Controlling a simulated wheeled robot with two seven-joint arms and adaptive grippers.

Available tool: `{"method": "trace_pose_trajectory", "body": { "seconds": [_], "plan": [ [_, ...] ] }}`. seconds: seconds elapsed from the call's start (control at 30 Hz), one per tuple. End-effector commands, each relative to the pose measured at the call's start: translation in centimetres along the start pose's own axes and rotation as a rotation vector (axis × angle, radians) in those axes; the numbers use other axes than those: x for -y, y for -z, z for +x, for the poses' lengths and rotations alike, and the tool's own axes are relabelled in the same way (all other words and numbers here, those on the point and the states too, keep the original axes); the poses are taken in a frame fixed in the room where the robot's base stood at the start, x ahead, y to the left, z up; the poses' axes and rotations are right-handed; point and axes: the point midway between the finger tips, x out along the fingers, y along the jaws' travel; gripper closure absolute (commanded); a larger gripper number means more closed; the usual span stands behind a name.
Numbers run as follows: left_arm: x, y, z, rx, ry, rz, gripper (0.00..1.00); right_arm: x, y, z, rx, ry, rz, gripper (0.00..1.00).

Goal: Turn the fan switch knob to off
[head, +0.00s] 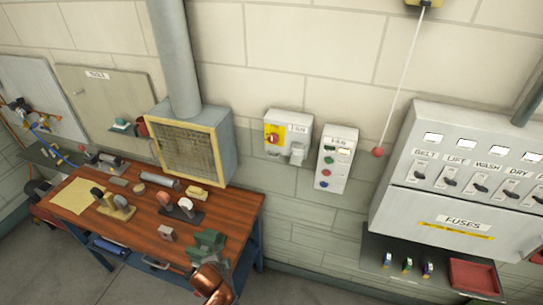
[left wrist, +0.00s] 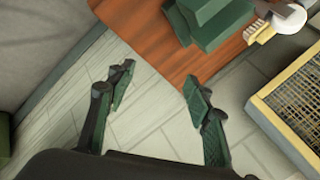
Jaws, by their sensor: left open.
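A grey box (head: 287,135) on the wall has a yellow plate with a red rotary knob (head: 272,139). Its small label is hard to read, and so is the knob's setting. Just right of it is a pale panel (head: 334,160) with several coloured buttons and a small label. My left gripper (head: 218,268) is low at the front right corner of the workbench, well below and left of the knob and touching nothing I can make out. In the left wrist view my left gripper (left wrist: 159,77) is open and empty, with floor between its fingers. My right gripper is not in view.
The wooden workbench (head: 75,212) holds several tools and a green block-like object (head: 207,243) near my left gripper. A yellow-framed mesh hood (head: 188,150) stands behind it. A fuse cabinet (head: 455,200) and a hanging cord with a red ball (head: 377,152) are at right.

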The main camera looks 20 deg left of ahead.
Motion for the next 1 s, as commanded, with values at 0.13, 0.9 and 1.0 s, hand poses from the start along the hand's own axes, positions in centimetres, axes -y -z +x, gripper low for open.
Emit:
{"method": "trace_pose_trajectory", "body": {
  "seconds": [0.13,0.9,1.0],
  "plan": [
    [7.5,7.0,-0.2,-0.069,0.184,0.397,0.53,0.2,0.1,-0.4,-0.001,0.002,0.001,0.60],
    [31.4,30.6,-10.2,0.313,1.021,1.944,0.53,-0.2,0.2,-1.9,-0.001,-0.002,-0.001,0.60],
    [32.4,31.5,-9.2,0.312,1.020,1.942,0.53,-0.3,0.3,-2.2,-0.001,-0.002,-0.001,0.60]
  ]
}}
